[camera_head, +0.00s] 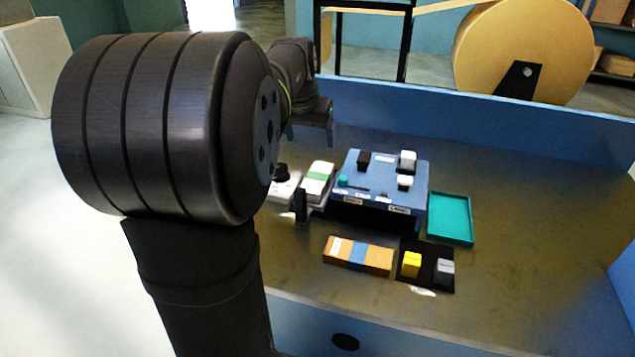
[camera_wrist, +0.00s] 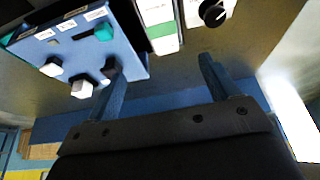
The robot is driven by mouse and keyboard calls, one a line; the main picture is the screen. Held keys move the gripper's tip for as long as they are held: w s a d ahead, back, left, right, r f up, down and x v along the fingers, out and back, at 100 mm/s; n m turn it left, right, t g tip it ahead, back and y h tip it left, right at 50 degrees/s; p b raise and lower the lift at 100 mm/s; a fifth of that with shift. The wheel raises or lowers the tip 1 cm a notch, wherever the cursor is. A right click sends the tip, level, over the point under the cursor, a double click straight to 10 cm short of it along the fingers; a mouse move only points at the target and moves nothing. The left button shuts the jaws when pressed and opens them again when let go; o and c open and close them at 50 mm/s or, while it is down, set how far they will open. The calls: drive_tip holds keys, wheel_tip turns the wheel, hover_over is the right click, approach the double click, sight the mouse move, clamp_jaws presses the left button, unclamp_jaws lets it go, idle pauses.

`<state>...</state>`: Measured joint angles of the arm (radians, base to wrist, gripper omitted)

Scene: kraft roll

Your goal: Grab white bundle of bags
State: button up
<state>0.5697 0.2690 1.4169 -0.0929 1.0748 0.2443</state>
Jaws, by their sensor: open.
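The white bundle of bags (camera_head: 316,186), with a green band around it, lies on the table left of the blue box in the head view. In the wrist view the white bundle (camera_wrist: 154,14) is at the top middle, its green band facing my fingers. My gripper (camera_head: 309,128) is above the table, farther back than the bundle in the head view, and apart from it. In the wrist view my gripper (camera_wrist: 162,62) has its two fingers spread with nothing between them. My arm hides part of the table's left side in the head view.
A white unit with a black knob (camera_head: 282,180) sits close left of the bundle. A blue box (camera_head: 379,181) with small blocks stands close right. A teal tray (camera_head: 450,218), a brown bundle with a blue band (camera_head: 358,256) and a black mat (camera_head: 428,252) lie nearby. The table's right side is clear.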

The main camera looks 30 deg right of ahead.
hover_over(317, 176)
drive_tip(key=s+a, duration=0.2)
drive_tip(key=f, duration=1)
drive_tip(key=shift+s+d+f, duration=0.1)
drive_tip(key=shift+s+f, duration=0.05)
drive_tip(key=shift+s, duration=0.05)
drive_tip(key=shift+x, duration=2.95)
drive_tip(key=shift+w, duration=0.15)
drive_tip(key=shift+c, duration=0.4)
drive_tip(key=c, duration=1.2)
drive_tip(key=shift+o, duration=0.2)
